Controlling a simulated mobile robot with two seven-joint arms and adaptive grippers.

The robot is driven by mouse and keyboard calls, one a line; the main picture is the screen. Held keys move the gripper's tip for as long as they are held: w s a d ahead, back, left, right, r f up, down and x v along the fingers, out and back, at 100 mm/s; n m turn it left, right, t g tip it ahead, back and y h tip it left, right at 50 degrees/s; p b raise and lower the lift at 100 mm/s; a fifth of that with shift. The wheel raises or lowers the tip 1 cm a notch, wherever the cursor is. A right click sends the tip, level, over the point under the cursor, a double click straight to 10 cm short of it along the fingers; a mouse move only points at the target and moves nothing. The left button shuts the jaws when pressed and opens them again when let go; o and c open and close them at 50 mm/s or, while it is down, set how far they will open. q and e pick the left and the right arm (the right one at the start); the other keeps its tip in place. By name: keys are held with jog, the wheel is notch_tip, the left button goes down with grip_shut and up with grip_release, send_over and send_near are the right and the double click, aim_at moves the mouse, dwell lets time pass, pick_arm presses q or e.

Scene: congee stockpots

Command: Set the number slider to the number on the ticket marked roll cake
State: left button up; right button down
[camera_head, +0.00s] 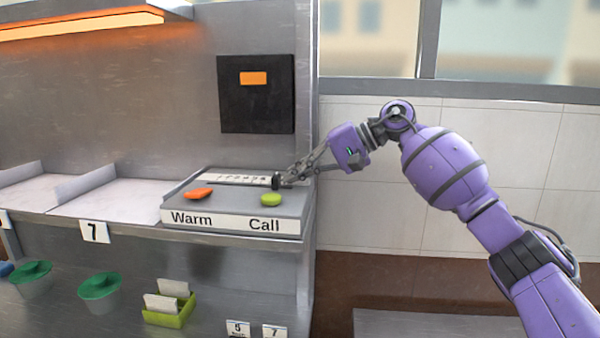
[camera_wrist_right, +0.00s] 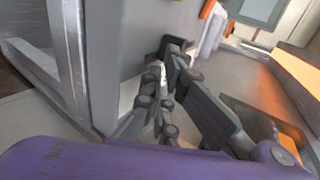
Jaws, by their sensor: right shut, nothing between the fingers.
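The number slider is a white scale strip (camera_head: 236,179) on top of a grey console (camera_head: 212,209) labelled "Warm" and "Call". Its dark knob (camera_head: 276,181) is at the strip's right end, where my right gripper (camera_head: 284,182) is. The gripper is shut, with its fingertips at or against the knob; I cannot tell whether they touch. The scale's numbers are too small to read. Two small tickets hang at the lower edge, one showing 5 (camera_head: 238,329) and one showing 7 (camera_head: 274,331). Their smaller print is unreadable. My left gripper is not in view.
The console also has an orange control (camera_head: 199,193) and a green button (camera_head: 271,200). A black panel with an orange display (camera_head: 254,78) is on the wall behind. Green-lidded pots (camera_head: 99,286) and a green card holder (camera_head: 171,316) stand below.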

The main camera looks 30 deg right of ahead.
aim_at(241, 182)
jog(key=w+a, duration=0.2)
jog(key=a, duration=0.1)
jog(key=w+a+b, duration=0.1)
jog(key=w+a, duration=0.2)
jog(key=a, duration=0.1)
jog(key=w+a, duration=0.3)
jog(key=shift+a, duration=0.3)
jog(key=v, duration=1.2)
